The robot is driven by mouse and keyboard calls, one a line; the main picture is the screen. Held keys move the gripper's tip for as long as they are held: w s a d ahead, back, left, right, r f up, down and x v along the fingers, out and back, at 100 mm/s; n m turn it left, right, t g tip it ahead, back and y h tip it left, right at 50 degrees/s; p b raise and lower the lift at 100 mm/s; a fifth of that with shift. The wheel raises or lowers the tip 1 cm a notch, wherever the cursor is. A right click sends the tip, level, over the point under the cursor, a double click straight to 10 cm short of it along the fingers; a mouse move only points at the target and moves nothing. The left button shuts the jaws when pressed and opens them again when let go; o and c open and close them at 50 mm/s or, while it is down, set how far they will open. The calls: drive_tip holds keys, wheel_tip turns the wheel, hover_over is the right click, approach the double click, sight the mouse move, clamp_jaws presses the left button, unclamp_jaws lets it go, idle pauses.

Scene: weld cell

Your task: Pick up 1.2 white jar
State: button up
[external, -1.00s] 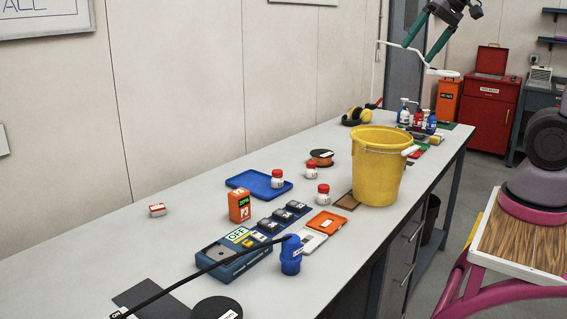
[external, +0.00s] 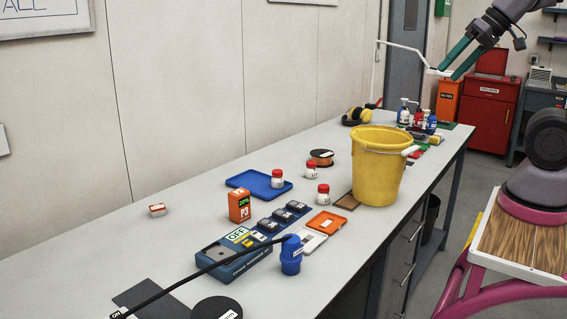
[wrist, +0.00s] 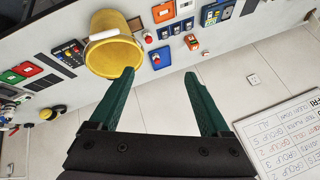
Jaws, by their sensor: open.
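Three small white jars with red lids stand on the bench in the external view. One jar (external: 277,179) is on the blue tray, one jar (external: 311,170) is behind and right of it, and one jar (external: 323,194) is nearest the bucket. Their label text is too small to read, so I cannot tell which is 1.2. Red lids of jars (wrist: 148,38) also show in the wrist view, beyond my fingers. My gripper (external: 449,73) is high above the far end of the bench, well apart from the jars. Its green fingers (wrist: 159,73) are open and empty.
A tall yellow bucket (external: 376,168) stands right of the jars. A blue tray (external: 244,181), a brown spool (external: 321,158), an orange P3 box (external: 239,206) and a blue charger (external: 224,266) surround them. Spray bottles (external: 429,121) stand at the far end. The bench's back left is mostly clear.

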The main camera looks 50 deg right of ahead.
drive_tip(key=shift+r, duration=0.1)
wheel_tip(320, 180, up, 5)
drive_tip(key=w+r+m+y, duration=0.35)
drive_tip(key=w+m, duration=0.65)
drive_tip(key=w, duration=0.9)
drive_tip(key=w+d+f+m+t+y, duration=0.2)
drive_tip(key=w+d+m, duration=0.55)
drive_tip(key=w, duration=0.45)
drive_tip(key=w+d+f+m+t+y, duration=0.1)
drive_tip(key=w+d+f+m, duration=0.1)
drive_tip(key=w+d+m, duration=0.6)
drive_tip(key=n, duration=0.2)
approach(310, 163)
drive_tip(key=shift+w+a+f, duration=0.2)
drive_tip(key=shift+w+f, duration=0.5)
drive_tip(key=x, duration=0.5)
drive_tip(key=shift+r+x, duration=0.2)
drive_tip(key=shift+x, duration=2.7)
drive_tip(key=shift+w, duration=0.1)
clamp_jaws()
